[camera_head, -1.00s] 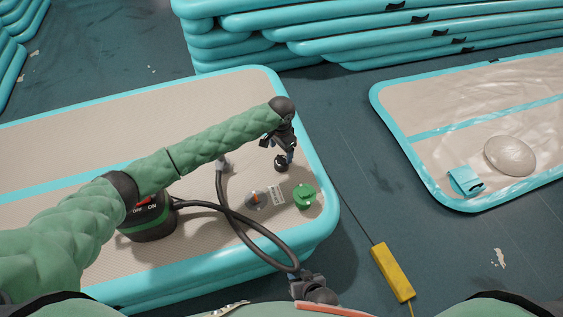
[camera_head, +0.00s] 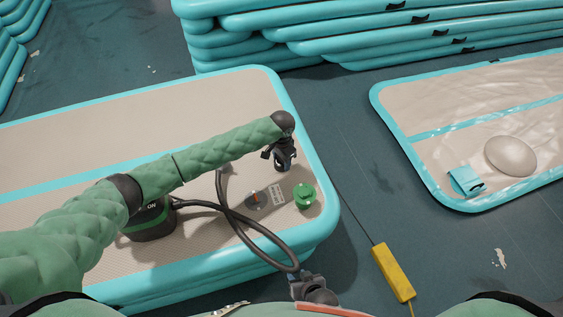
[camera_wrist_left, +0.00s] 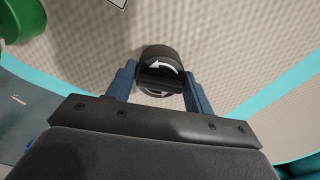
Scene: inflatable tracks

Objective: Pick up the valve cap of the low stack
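The low stack (camera_head: 75,118) is a grey-topped mat with turquoise edges at left. The valve cap, round and black with white curved arrows, shows in the left wrist view (camera_wrist_left: 158,72) between the fingers. My left gripper (camera_head: 284,167) is over the cap on the low stack's right part and largely hides it in the head view. In the left wrist view, my left gripper (camera_wrist_left: 159,85) is open, one finger on each side of the cap, with narrow gaps. My right gripper (camera_head: 306,284) is at the bottom edge, by the hose loop; its fingers are unclear.
A black pump (camera_head: 150,222) stands on the stack with a looped dark hose (camera_head: 262,232). A round valve (camera_head: 257,199) and a green cap-like part (camera_head: 304,196) lie close by. A yellow box (camera_head: 393,272) is on the floor. A flatter mat (camera_head: 440,110) lies at right.

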